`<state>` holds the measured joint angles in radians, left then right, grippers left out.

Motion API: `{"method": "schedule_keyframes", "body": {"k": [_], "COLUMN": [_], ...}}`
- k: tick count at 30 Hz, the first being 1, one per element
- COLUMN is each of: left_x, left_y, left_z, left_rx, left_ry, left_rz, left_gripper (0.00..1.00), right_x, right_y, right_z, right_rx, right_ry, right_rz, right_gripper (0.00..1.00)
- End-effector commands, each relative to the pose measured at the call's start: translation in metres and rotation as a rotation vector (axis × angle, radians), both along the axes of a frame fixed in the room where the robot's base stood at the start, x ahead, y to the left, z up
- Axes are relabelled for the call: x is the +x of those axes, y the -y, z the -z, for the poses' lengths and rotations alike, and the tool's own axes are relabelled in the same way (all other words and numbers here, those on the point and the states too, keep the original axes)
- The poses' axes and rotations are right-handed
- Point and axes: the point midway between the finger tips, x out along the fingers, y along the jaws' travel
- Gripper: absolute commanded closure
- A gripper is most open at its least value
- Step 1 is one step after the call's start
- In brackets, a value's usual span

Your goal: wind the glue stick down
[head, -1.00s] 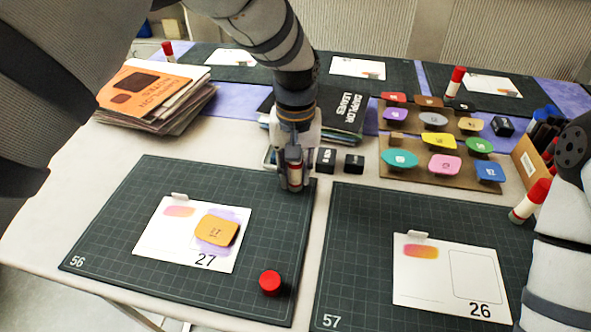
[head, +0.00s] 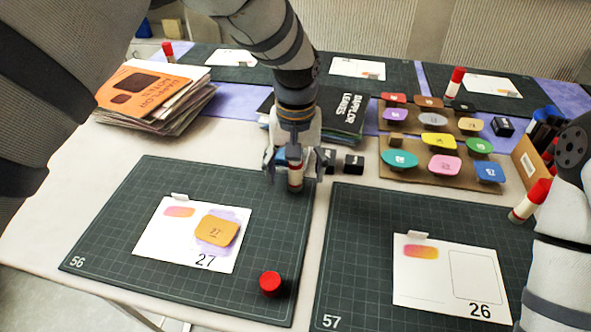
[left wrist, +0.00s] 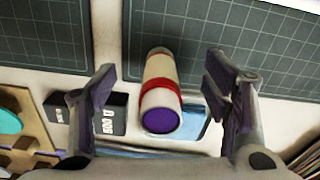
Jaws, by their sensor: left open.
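The uncapped glue stick (head: 295,181) stands upright near the far right corner of mat 56 (head: 110,235). The left wrist view shows its white tube, red band and purple glue end (left wrist: 160,121). My left gripper (head: 298,172) is open, with one finger on each side of the stick and gaps between. The wrist view shows both fingers (left wrist: 160,92) clear of the tube. A red cap (head: 270,283) sits near the mat's front right corner. My right arm shows at the right edge, but its gripper is out of view.
Small black blocks (head: 354,163) stand just right of my left gripper. Card 27 (head: 155,238) carries an orange pad (head: 216,231). A stack of folders (head: 160,100) lies at the left.

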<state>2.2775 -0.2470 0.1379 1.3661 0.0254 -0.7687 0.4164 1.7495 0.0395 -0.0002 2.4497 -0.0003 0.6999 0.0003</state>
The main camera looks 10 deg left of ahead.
Motion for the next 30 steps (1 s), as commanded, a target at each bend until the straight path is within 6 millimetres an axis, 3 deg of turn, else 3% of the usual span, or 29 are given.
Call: {"method": "schedule_keyframes", "body": {"k": [30], "left_x": [0.000], "left_y": [0.000], "left_z": [-0.073], "left_rx": [-0.001], "left_ry": [0.000], "left_rz": [0.000], "left_gripper": [0.30], "right_x": [0.000], "right_y": [0.000], "right_z": [0.000], "right_rx": [0.000], "right_ry": [0.000], "right_rz": [0.000], "right_gripper": [1.00]}}
